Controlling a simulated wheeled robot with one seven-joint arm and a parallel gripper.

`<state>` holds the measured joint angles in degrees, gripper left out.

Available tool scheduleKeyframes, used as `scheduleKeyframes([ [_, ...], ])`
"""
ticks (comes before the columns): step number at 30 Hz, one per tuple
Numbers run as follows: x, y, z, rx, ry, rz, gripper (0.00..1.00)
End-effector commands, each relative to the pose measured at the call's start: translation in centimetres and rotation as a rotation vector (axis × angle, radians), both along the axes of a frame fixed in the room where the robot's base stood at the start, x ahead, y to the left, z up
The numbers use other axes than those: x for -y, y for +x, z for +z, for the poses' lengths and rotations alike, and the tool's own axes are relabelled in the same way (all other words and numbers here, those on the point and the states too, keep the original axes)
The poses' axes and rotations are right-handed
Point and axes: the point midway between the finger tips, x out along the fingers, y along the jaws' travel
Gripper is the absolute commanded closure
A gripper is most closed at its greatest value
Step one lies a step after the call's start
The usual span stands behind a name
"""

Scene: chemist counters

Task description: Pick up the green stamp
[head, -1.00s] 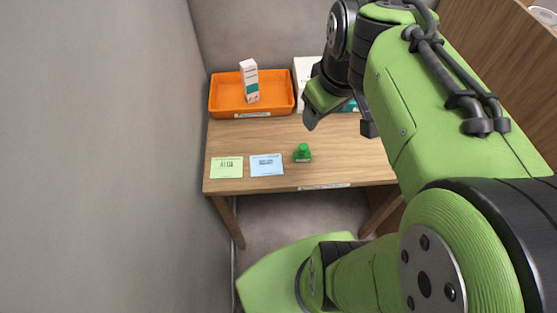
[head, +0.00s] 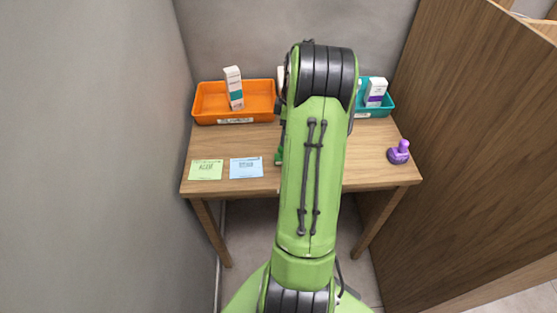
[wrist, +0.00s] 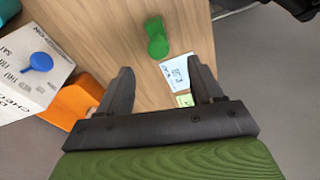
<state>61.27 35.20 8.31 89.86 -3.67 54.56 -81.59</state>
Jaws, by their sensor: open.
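The green stamp (wrist: 157,38) stands on the wooden counter near its edge in the wrist view, beyond my fingertips and between their lines. In the head view my arm hides nearly all of it; only a green sliver (head: 278,156) shows at the arm's left edge. My gripper (wrist: 160,70) is open, with nothing between its two dark fingers, and the stamp is apart from it. In the head view my arm also hides the gripper.
A green card (head: 206,170) and a blue card (head: 246,168) lie left of the stamp. An orange tray (head: 208,116) with a white box (head: 234,88) stands behind. A teal tray (head: 388,107) and a purple stamp (head: 399,152) are at right, near a wooden partition (head: 465,150).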

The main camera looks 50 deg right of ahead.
Motion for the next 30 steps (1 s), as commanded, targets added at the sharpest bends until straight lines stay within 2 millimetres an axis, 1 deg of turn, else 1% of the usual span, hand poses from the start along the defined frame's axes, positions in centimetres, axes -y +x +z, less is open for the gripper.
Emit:
scheduleKeyframes([
  [1,-0.2,0.2,-1.6,-0.001,0.004,0.001,0.34],
  [3,-0.3,0.3,-3.2,-0.002,0.003,0.0,0.34],
  [6,-0.3,0.5,-4.6,-0.001,0.001,-0.001,0.34],
  [8,-0.3,0.6,-5.1,0.0,0.0,0.0,0.34],
  [15,-0.5,1.2,-9.3,-0.002,0.003,-0.001,0.34],
  [18,-0.5,1.3,-10.1,0.001,0.001,0.0,0.34],
  [24,-0.5,1.3,-10.1,0.0,-0.001,0.0,0.34],
  [26,-0.5,1.3,-10.1,0.0,-0.001,-0.001,0.43],
  [30,-0.5,1.3,-10.0,0.0,-0.001,-0.001,0.65],
])
